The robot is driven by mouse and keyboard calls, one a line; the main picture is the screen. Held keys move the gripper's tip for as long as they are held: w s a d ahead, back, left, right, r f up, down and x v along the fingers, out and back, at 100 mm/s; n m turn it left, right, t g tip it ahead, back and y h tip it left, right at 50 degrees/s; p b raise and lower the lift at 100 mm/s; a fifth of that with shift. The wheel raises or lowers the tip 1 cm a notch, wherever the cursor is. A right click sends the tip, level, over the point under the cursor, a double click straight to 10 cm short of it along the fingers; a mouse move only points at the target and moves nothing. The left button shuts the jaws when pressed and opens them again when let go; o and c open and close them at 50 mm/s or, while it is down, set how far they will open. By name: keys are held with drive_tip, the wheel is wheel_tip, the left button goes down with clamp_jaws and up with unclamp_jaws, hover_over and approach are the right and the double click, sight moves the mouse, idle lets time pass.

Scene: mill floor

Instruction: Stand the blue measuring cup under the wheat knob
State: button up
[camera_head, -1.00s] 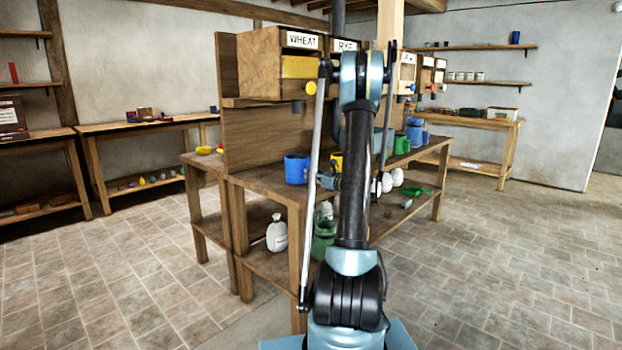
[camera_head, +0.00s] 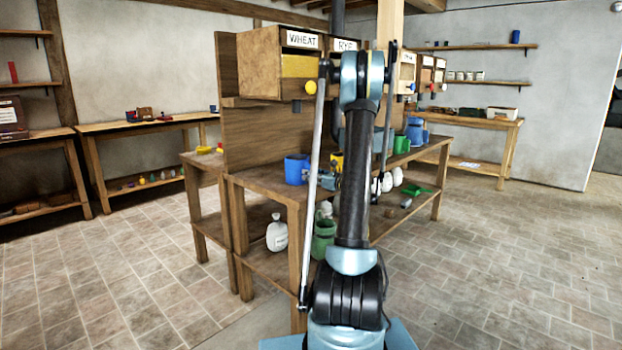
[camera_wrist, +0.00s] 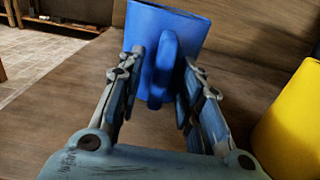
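The blue measuring cup (camera_head: 297,169) stands upright on the bench top (camera_head: 262,180), below and slightly left of the yellow knob (camera_head: 311,87) of the bin labelled WHEAT (camera_head: 301,40). In the wrist view the cup (camera_wrist: 185,22) is just ahead, with its handle (camera_wrist: 162,70) towards me. My gripper (camera_wrist: 164,72) is open, with one finger on each side of the handle. A gap shows at the left finger; the right finger is very close, and I cannot tell whether it touches. In the head view my arm partly hides the gripper (camera_head: 328,181).
A yellow cup (camera_head: 336,162) stands to the right of the blue one, close to my gripper; it also shows in the wrist view (camera_wrist: 292,125). Green (camera_head: 401,145) and other blue vessels stand farther along.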

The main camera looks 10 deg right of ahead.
drive_tip(key=v, duration=1)
drive_tip(key=s+a+f+n+g+h, duration=0.1)
drive_tip(key=s+a+n+g+h, duration=0.2)
drive_tip(key=s+a+n+g, duration=0.95)
drive_tip(key=s+f+n+h, duration=0.3)
drive_tip(key=s+n, duration=0.5)
drive_tip(key=s, duration=0.7)
drive_tip(key=s+f+n+h, duration=0.4)
drive_tip(key=s+n, duration=0.4)
drive_tip(key=s, duration=0.7)
drive_tip(key=shift+s+d+f+h, duration=0.2)
drive_tip(key=shift+d+f+h, duration=0.15)
drive_tip(key=shift+f, duration=0.3)
drive_tip(key=shift+n, duration=0.25)
